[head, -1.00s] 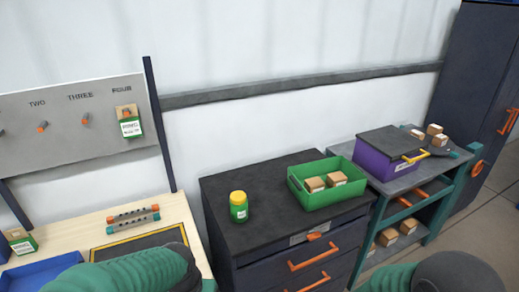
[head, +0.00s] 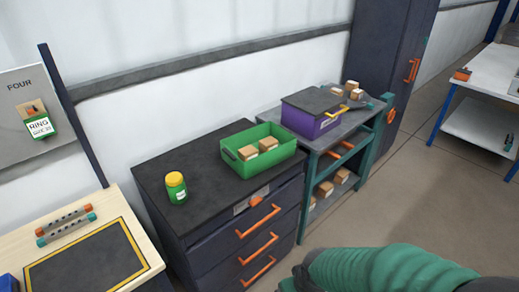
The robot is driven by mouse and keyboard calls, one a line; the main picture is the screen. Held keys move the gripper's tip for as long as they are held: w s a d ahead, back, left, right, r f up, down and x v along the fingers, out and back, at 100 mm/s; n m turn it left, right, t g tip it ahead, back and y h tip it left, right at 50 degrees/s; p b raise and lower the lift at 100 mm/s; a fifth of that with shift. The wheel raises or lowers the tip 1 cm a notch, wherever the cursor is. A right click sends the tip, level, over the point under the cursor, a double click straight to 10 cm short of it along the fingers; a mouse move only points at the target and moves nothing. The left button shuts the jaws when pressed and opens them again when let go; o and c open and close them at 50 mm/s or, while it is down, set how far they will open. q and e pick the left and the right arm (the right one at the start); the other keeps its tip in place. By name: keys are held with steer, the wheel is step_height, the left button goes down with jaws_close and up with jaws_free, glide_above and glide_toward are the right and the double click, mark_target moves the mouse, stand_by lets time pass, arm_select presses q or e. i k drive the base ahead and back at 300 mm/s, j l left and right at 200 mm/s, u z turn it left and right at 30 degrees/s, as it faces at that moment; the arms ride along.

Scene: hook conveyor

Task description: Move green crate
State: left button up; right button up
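The green crate (head: 237,165) stands upright on the dark top of the drawer cabinet, near its right end. Two small cardboard boxes (head: 258,149) lie inside it. A green and teal arm of mine enters at the bottom right, well in front of the cabinet and apart from the crate. Neither gripper's fingers show in the head view.
A jar with a yellow lid (head: 176,188) stands left of the crate on the drawer cabinet (head: 160,168). A purple bin (head: 309,122) sits on the teal shelf cart to the right. A workbench (head: 149,259) is at left. Open floor (head: 420,190) lies at right.

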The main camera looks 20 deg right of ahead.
mark_target(229, 146)
steer(key=i+l+u, duration=0.1)
steer(key=i+l, duration=0.2)
steer(key=l, duration=0.15)
steer(key=i+l, duration=0.3)
steer(key=l, duration=0.2)
steer(key=i+j+u, duration=0.05)
